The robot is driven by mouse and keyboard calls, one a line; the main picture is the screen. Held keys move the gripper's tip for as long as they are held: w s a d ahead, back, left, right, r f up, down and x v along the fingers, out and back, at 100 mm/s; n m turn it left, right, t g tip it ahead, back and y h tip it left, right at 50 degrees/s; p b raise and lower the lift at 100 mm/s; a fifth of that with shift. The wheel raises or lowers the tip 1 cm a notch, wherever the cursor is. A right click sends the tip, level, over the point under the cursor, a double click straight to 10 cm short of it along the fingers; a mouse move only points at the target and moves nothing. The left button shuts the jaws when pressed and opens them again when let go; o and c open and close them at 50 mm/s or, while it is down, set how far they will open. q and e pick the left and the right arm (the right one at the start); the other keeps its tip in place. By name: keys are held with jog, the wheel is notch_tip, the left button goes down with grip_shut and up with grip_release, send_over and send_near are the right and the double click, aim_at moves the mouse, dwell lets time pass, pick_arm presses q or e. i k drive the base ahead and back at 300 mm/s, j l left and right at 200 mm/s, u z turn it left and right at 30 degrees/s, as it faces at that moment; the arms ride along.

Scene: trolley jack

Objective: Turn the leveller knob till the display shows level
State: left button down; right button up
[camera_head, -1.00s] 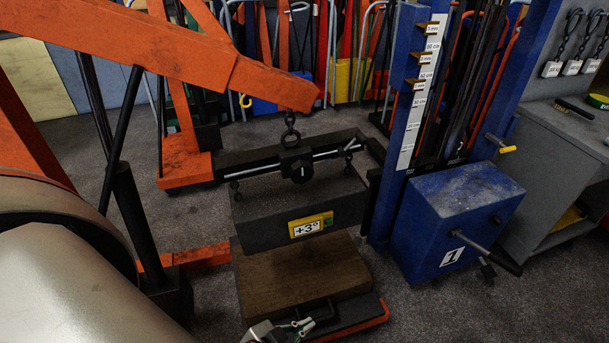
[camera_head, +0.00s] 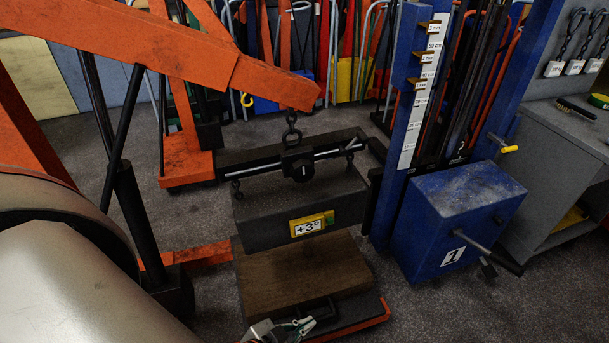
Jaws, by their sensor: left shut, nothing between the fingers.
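The leveller knob (camera_head: 301,168) is a round black knob with a white mark, at the middle of the black leveller bar (camera_head: 258,166). The bar hangs from the hook and chain (camera_head: 292,132) of the orange crane. Under the bar hangs a dark grey block (camera_head: 272,207), which looks slightly tilted. The yellow-framed display (camera_head: 307,227) on its front reads +3°. My left gripper (camera_head: 300,328) shows partly at the bottom edge, well below and in front of the knob, shut and empty, touching neither knob nor block. My right gripper is out of view.
A brown wooden slab (camera_head: 300,270) on an orange-edged base lies below the block. The orange crane boom (camera_head: 190,50) crosses the upper left. A blue post with a scale (camera_head: 408,110) and a blue box with a crank (camera_head: 460,210) stand right of the block. Open floor lies at front right.

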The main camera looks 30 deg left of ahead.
aim_at(302, 170)
jog(key=u, duration=0.2)
jog(key=i+l+u, duration=0.2)
jog(key=u, duration=0.2)
jog(key=i+l+u, duration=0.15)
jog(key=l+u, duration=0.25)
